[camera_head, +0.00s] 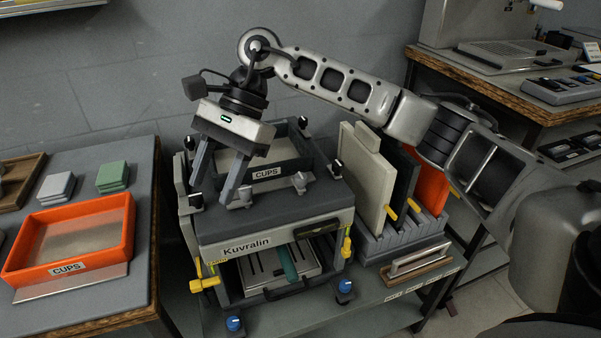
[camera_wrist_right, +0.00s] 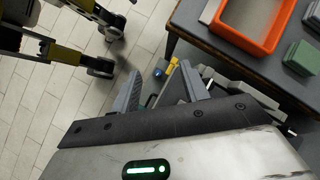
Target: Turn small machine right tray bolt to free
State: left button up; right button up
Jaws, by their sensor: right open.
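The small machine (camera_head: 218,227), labelled Kuvralin, stands on a low bench in the middle of the head view. A grey tray (camera_head: 291,163) labelled CUPS sits on its top. Two grey bolt-like knobs are in front of the tray: the right one (camera_head: 300,182) is clear, and the left one (camera_head: 241,197) is beside a fingertip. My right gripper (camera_head: 211,193) is open and empty, pointing down over the machine's left front corner. It also shows in the wrist view (camera_wrist_right: 163,88), with its fingers spread. My left gripper is not in view.
An orange CUPS tray (camera_head: 70,235) and small green blocks (camera_head: 112,176) are on the left table. Upright panels (camera_head: 364,172) stand in a rack right of the machine, beneath my right arm.

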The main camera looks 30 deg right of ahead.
aim_at(301, 176)
jog(key=w+d+r+t+h, duration=0.1)
jog(key=d+r+h, duration=0.25)
jog(key=d, duration=0.45)
jog(key=w+d+r+t+h, duration=0.1)
jog(key=d+r+h, duration=0.3)
jog(key=d, duration=0.5)
jog(key=shift+n+y, duration=0.35)
jog(key=shift+n, duration=0.05)
notch_tip(301, 176, down, 15)
jog(key=b, duration=0.3)
jog(key=shift+a+r, duration=0.1)
grip_shut()
